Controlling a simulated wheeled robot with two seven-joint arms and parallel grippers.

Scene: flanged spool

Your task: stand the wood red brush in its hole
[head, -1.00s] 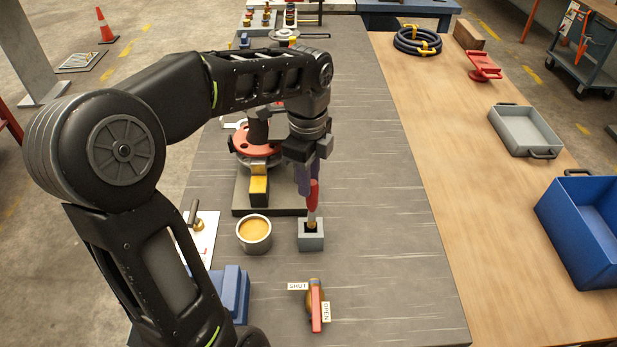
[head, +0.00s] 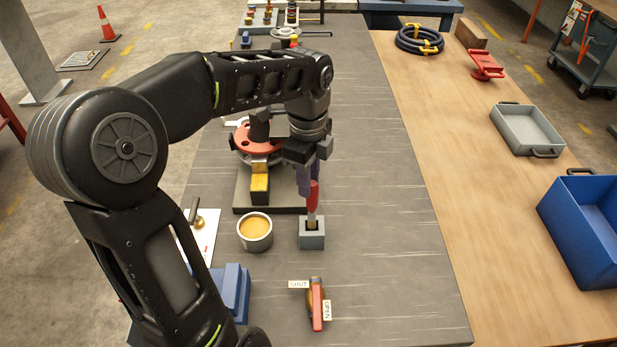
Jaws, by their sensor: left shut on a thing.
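The brush (head: 313,197) has a red handle and a wood-coloured lower part. It stands nearly upright, with its lower end in the dark hole of the grey block (head: 312,241). How deep it sits in the hole I cannot tell. My left gripper (head: 306,183) is shut on the upper part of the red handle, above the block. My right gripper is not in view.
A pot of tan liquid (head: 254,232) stands just left of the block. Behind is a red flanged spool (head: 258,140) on a dark base. A red-handled valve (head: 317,305) with SHUT and OPEN labels lies in front. The grey table to the right is clear.

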